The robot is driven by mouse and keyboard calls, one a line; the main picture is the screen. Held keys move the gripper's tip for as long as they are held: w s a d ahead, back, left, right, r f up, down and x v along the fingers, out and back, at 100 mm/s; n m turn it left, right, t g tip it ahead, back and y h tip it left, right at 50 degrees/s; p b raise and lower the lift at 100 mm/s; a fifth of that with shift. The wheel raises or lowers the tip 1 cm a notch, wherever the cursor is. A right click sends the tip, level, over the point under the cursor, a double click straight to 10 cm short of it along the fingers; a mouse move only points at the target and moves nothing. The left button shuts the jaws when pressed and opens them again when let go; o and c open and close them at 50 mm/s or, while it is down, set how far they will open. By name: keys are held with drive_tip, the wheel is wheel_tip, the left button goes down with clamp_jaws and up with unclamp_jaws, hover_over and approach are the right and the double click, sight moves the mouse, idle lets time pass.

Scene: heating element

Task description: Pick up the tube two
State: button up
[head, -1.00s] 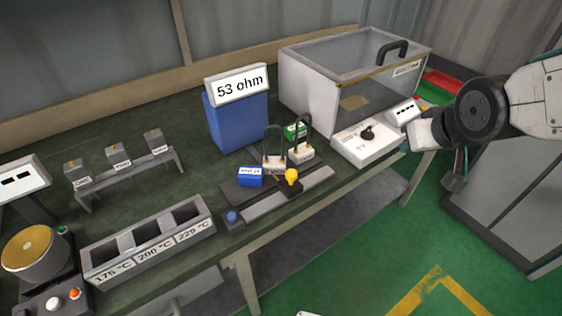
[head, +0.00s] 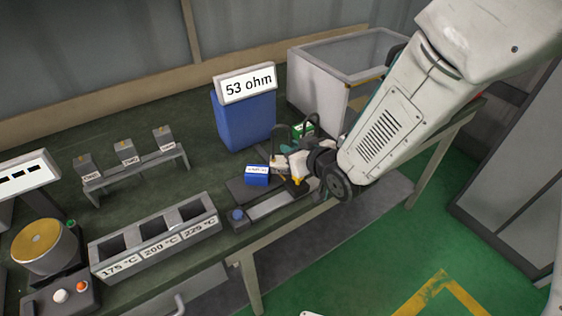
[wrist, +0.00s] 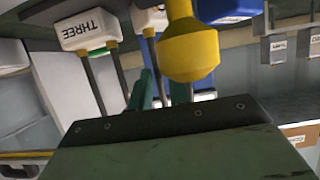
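The right tube (head: 314,126) is just behind. In the wrist view, one base reads THREE (wrist: 88,29). Another white base (wrist: 150,19) shows at its right with its label not readable; a dark leg runs from it toward my gripper (wrist: 162,88). The two teal fingers are apart, with the leg near or between them. I cannot tell whether they touch it.
A blue 53 ohm meter (head: 243,122) stands behind, and a clear-topped box (head: 316,92) is at the back right.

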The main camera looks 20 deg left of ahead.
drive_tip(key=x, duration=0.3)
drive_tip(key=shift+w+a+f, duration=0.2)
drive_tip(key=shift+w, duration=0.1)
clamp_jaws()
drive_tip(key=shift+r, duration=0.15)
